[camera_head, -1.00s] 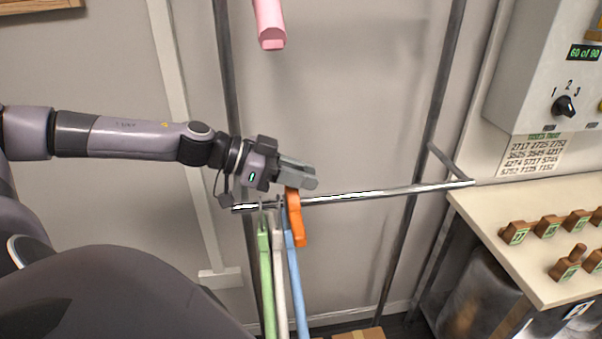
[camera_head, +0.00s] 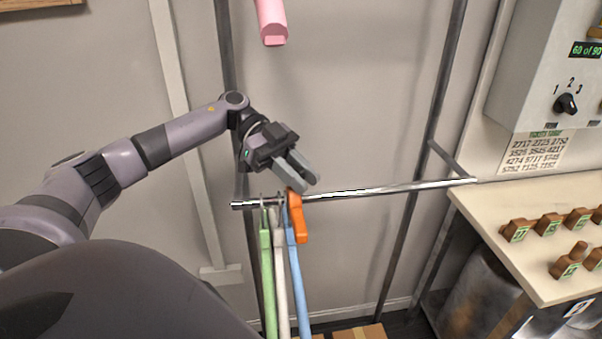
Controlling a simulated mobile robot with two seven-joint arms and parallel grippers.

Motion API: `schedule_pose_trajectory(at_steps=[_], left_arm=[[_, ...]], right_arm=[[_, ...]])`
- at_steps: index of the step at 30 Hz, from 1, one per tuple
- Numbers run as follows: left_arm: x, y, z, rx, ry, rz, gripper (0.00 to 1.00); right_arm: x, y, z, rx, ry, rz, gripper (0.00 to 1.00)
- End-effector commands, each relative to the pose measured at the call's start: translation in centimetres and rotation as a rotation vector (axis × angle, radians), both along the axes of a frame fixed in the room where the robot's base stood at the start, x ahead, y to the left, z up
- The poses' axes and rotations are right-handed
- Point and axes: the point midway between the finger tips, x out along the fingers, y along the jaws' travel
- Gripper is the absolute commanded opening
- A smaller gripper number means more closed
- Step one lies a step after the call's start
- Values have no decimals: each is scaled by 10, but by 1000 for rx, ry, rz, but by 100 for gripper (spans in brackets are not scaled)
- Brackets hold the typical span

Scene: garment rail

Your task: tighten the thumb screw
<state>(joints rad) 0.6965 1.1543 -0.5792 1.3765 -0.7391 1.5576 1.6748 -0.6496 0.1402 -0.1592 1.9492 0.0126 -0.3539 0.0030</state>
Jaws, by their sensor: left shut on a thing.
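An orange clamp-like piece (camera_head: 299,222) sits on the chrome rail (camera_head: 390,190), just right of the hangers. I cannot make out a separate thumb screw on it; its top is partly hidden by my fingers. My left gripper (camera_head: 301,178) comes from the upper left, tilted down to the right. Its grey fingers are shut on the top of the orange piece at the rail. My right gripper is not in view.
Green, white and blue hangers (camera_head: 296,275) hang close together left of the orange piece. The rail is bare to its right. A table (camera_head: 480,205) with several wooden stamp-like blocks and a wall box (camera_head: 540,80) with a dial stand at the right. A pink object (camera_head: 271,20) hangs above.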

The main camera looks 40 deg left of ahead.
Motion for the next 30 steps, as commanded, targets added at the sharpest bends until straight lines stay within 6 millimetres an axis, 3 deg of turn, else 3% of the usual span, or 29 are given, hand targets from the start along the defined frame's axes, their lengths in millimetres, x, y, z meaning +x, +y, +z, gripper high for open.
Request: schedule_pose_trajectory(at_steps=[15,30], left_arm=[[-5,1,3,-3,-4,-359,0],[-7,2,3,-5,-4,-437,0]], right_arm=[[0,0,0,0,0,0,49],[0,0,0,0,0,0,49]])
